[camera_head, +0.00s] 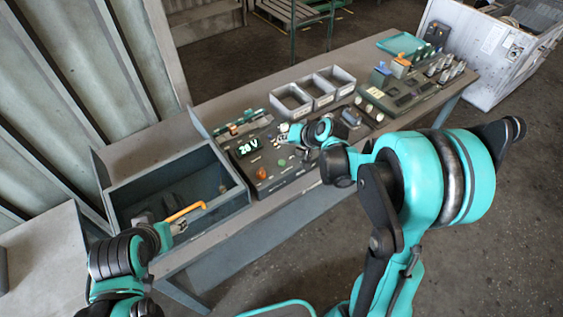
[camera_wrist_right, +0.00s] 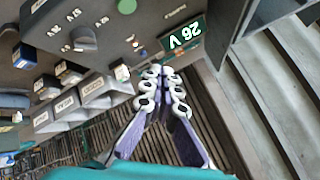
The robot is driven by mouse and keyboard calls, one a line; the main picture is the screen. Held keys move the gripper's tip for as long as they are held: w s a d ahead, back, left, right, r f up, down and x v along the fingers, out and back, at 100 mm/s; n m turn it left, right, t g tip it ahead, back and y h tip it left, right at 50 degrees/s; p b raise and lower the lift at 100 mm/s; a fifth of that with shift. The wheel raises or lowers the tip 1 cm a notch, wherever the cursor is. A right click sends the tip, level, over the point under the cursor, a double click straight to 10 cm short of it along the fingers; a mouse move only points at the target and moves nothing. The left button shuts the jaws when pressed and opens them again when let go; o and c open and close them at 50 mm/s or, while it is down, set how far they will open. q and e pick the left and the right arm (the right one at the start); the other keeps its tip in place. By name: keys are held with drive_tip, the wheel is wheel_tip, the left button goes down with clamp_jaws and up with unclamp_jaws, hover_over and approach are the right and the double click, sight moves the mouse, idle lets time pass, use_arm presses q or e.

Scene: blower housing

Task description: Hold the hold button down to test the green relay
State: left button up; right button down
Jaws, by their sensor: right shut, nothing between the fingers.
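The test panel (camera_head: 290,180) stands on the bench with a lit display (camera_head: 249,147) reading 26 V; the display also shows upside down in the right wrist view (camera_wrist_right: 183,40). An orange knob (camera_head: 262,173) and a green round button (camera_head: 282,163) sit on the panel; I cannot read which control is marked hold. My right gripper (camera_head: 283,137) is shut and empty over the panel; its fingertips (camera_wrist_right: 161,72) show near the display in the wrist view. I cannot make out the green relay for certain. My left gripper (camera_head: 180,226) is by the open bin, its fingers unclear.
The open grey bin (camera_head: 228,200) stands left of the panel, with an orange bar (camera_head: 186,211) near its front edge. Grey trays (camera_head: 328,88) lie behind the panel. A second panel (camera_head: 405,95) with several parts stands to the right. A grey knob (camera_wrist_right: 85,38) shows in the wrist view.

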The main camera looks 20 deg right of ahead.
sight(284, 163)
drive_tip(key=shift+f, duration=0.15)
wheel_tip(284, 163, down, 9)
drive_tip(key=b, duration=0.7)
drive_tip(key=shift+r, duration=0.2)
drive_tip(key=shift+r, duration=0.1)
idle(0.9)
drive_tip(key=shift+f+b, duration=0.45)
drive_tip(key=shift+f+b, duration=0.45)
idle(0.4)
drive_tip(key=shift+r, duration=0.1)
idle(1.9)
drive_tip(key=shift+r+p, duration=0.6)
drive_tip(key=shift+r, duration=0.2)
